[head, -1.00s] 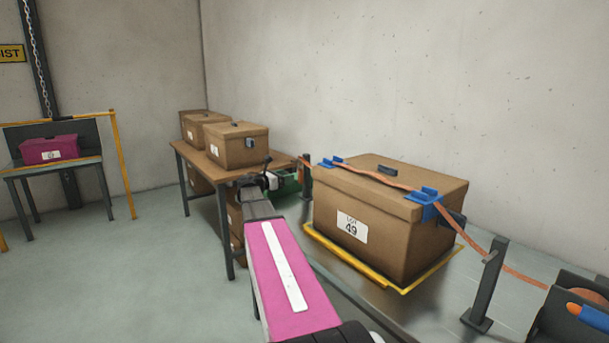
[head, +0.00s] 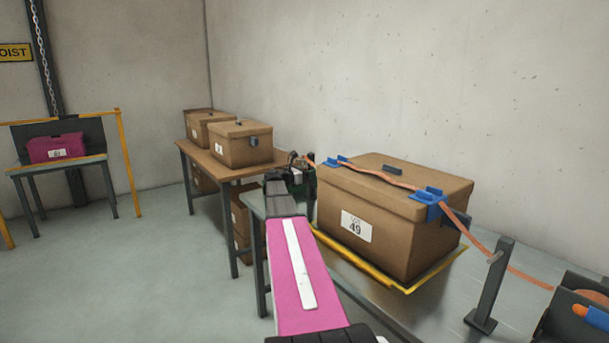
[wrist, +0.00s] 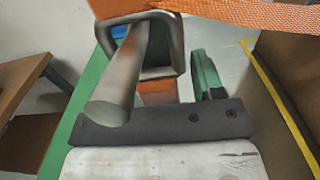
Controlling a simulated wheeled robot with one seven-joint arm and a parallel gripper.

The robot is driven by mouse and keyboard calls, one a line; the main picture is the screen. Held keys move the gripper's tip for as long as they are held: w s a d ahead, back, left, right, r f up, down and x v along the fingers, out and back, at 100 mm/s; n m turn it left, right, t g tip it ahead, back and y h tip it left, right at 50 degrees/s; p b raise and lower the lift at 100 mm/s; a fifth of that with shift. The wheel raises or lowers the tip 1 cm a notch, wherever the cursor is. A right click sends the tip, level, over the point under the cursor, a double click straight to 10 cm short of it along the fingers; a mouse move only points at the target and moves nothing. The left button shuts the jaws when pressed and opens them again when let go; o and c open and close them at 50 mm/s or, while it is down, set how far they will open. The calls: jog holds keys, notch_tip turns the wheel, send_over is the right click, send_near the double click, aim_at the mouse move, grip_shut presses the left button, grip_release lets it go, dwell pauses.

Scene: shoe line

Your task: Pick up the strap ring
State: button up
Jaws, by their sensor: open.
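The strap ring (wrist: 178,52) is a grey metal frame with rounded corners, close ahead in the wrist view. An orange strap (wrist: 240,17) runs off to the right at its top, and more orange shows below it. A thick grey rod (wrist: 118,75) crosses the ring's opening; I cannot tell whether it passes through or in front. My gripper (head: 298,168) is open, at the far end of my pink arm, beside the strap's far end in the head view. The ring itself is too small or hidden to make out there.
A brown carton (head: 395,225) marked 49 sits on a yellow-edged platform (head: 352,252) right of my arm, with blue corner guards (head: 430,203) under the strap. A dark post (head: 490,285) stands at the right. A wooden table (head: 225,170) with cartons stands to the left.

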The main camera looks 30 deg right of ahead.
jog(key=shift+c, duration=0.3)
jog(key=c, duration=1)
